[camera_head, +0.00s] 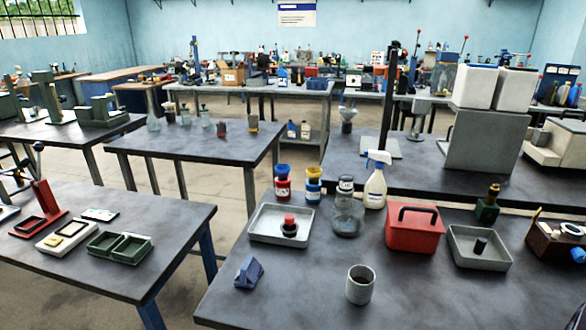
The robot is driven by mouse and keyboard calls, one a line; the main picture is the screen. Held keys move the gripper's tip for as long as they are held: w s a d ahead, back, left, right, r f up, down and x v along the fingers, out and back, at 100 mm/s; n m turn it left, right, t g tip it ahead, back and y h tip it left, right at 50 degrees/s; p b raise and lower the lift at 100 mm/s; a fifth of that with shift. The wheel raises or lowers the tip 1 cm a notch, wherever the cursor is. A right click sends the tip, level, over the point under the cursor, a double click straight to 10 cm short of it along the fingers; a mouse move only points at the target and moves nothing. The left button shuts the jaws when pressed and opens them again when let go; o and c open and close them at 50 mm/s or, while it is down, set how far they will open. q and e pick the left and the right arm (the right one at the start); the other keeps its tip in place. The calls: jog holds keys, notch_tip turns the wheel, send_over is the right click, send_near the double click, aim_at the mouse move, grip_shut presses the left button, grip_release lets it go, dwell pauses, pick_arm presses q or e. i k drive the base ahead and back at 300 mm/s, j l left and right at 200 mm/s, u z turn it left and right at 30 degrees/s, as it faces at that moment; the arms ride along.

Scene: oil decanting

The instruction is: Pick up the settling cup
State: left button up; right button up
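A grey cylindrical cup (361,287), which looks like the settling cup, stands upright near the front edge of the nearest dark table (305,290). Its open top faces up and its inside looks dark; I cannot tell what it holds. Nothing touches it. Neither of my grippers shows in the head view.
Around the cup are a blue block (248,272), a grey tray (262,236) with a red-topped item, a glass jar (347,215), a spray bottle (375,188), a red box (413,235) and another grey tray (490,262). The tabletop beside the cup is clear.

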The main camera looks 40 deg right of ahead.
aim_at(361, 277)
jog(key=z, duration=1.6)
